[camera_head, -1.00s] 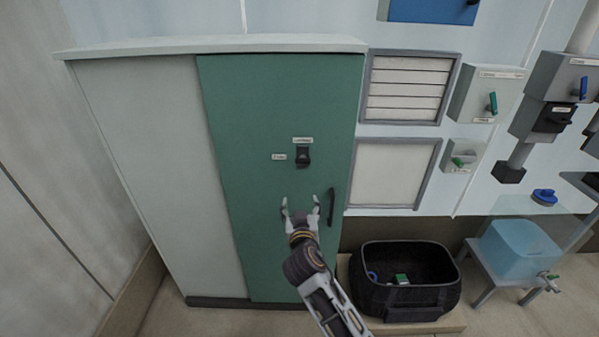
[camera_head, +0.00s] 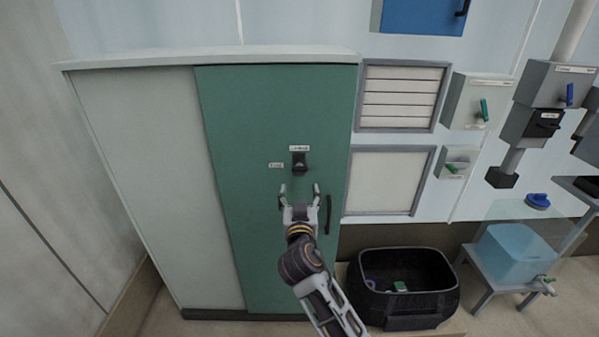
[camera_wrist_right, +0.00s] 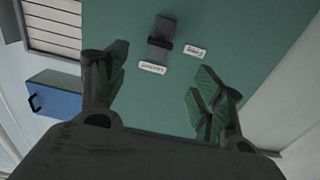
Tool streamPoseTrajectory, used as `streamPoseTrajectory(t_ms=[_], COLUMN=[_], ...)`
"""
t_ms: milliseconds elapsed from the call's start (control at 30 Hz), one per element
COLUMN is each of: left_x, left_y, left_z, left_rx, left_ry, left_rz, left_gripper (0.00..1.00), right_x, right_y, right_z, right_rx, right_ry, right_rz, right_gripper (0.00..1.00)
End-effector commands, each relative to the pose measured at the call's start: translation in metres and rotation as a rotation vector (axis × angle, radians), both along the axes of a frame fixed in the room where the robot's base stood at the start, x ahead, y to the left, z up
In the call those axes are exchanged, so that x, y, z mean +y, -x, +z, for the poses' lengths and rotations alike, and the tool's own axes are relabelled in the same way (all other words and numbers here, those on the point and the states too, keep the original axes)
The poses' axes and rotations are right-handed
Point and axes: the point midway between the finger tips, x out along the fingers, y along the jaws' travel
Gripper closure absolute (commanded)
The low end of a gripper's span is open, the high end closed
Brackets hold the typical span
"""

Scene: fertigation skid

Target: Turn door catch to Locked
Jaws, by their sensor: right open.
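The black door catch (camera_head: 299,162) sits on the green cabinet door (camera_head: 250,220), with one small white label above it and another to its left. The catch also shows in the right wrist view (camera_wrist_right: 161,40), beyond the fingertips, with its two labels nearby. My right gripper (camera_head: 299,190) is open and empty, just below the catch in the head view and apart from it. In the wrist view its two fingers (camera_wrist_right: 155,85) are spread wide. The label wording is too small to read surely. My left gripper is not in view.
A dark vertical door handle (camera_head: 327,214) is right of my gripper. Wall boxes with levers (camera_head: 483,100) and a blue tub (camera_head: 518,252) are farther right.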

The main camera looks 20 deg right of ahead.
Motion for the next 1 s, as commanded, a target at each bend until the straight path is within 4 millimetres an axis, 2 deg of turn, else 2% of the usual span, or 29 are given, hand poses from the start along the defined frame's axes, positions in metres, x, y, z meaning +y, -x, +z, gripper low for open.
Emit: streamPoseTrajectory(t_ms=[1000], left_x=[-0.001], left_y=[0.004], left_z=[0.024], left_rx=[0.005], left_ry=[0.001], left_rz=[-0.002], left_gripper=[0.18], right_x=[-0.029], right_y=[-0.097], right_z=[0.001], right_rx=[0.002], right_ry=[0.002], right_rz=[-0.002], right_gripper=[0.32])
